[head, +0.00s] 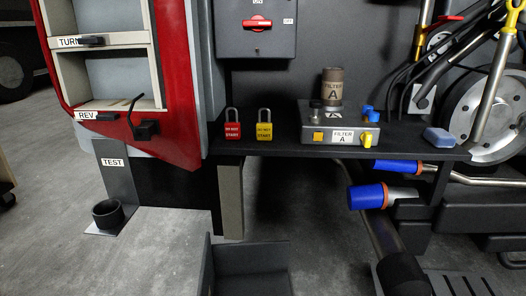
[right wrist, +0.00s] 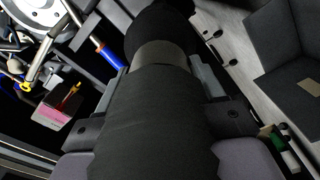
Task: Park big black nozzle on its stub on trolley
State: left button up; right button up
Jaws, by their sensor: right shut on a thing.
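In the right wrist view, my right gripper (right wrist: 163,82) is shut on a big black nozzle (right wrist: 150,125). The nozzle is a thick dark cylinder with a grey band (right wrist: 162,53) and another black section beyond it. The fingers press on it from both sides. Its far end is not clear. A dark cylinder on a grey pipe (head: 403,272) shows at the bottom of the head view; I cannot tell if it is the same nozzle. I cannot make out the trolley or its stub. My left gripper is in neither view.
A dark shelf (head: 290,149) carries red and yellow padlocks (head: 264,124) and a FILTER A box (head: 337,128). Blue-ended pipes (head: 366,196) stick out below it. A black cup (head: 107,213) stands by the TEST plate. A dark open tray (head: 250,262) is at the bottom.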

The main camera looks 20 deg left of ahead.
jog(key=p+v, duration=0.2)
jog(key=v, duration=0.4)
jog(key=shift+r+p, duration=0.2)
jog(key=shift+p, duration=0.2)
jog(key=shift+s, duration=0.1)
dwell(0.6)
